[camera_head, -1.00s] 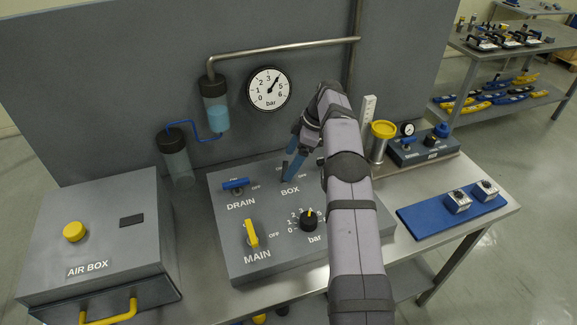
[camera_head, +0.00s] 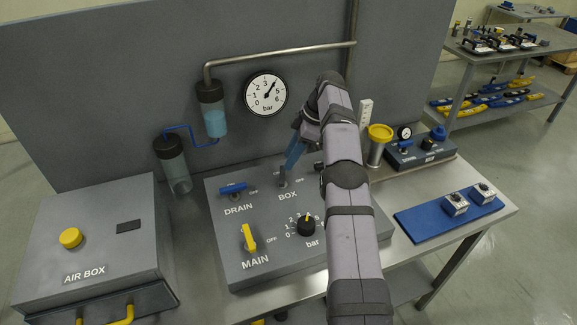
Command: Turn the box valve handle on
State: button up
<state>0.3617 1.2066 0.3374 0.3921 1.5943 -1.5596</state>
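The box valve sits behind the white BOX label on the grey sloped panel (camera_head: 225,262). Only a small grey upright piece of the box valve (camera_head: 282,180) shows; my gripper covers most of that area, so the way its handle points is unclear. My gripper (camera_head: 289,169) has blue fingers pointing down just above this valve. The fingers overlap in this view, so I cannot tell their gap or any contact.
The blue drain handle (camera_head: 233,188) lies sideways, left of the box valve. The yellow main handle (camera_head: 248,238) and black pressure knob (camera_head: 306,225) are nearer. The gauge (camera_head: 265,94) reads between 3 and 5 bar. The air box (camera_head: 125,255) stands left.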

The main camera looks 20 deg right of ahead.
jog(key=s+a+r+n+t+h+b, duration=0.1)
jog(key=a+r+n+b, duration=0.1)
jog(key=a+r+b, duration=0.35)
jog(key=s+a+r+n+b, duration=0.25)
jog(key=a+b, duration=0.35)
jog(key=a, duration=0.3)
jog(key=s+d+f+h+b, duration=0.4)
jog(key=s+d+h, duration=0.2)
jog(key=s+d, duration=0.1)
jog(key=s+d+n+t+h+b, duration=0.1)
jog(key=s+d+n+t+h, duration=0.2)
jog(key=d+h, duration=0.75)
jog(key=w+a+f+n+t+y, duration=0.2)
jog(key=n, duration=0.1)
jog(key=w+a+f+n+t+y, duration=0.2)
jog(key=a+f+n+y, duration=0.1)
jog(key=n, duration=0.1)
jog(key=w+a+f+n+t+y, duration=0.2)
jog(key=a+f+n+t+y, duration=0.1)
jog(key=n, duration=0.1)
jog(key=shift+w+a+f+n, duration=0.1)
jog(key=shift+w+a+n, duration=0.15)
jog(key=shift+w, duration=0.15)
jog(key=shift+a+f, duration=0.2)
jog(key=shift+f, duration=0.1)
jog(key=shift+m, duration=0.6)
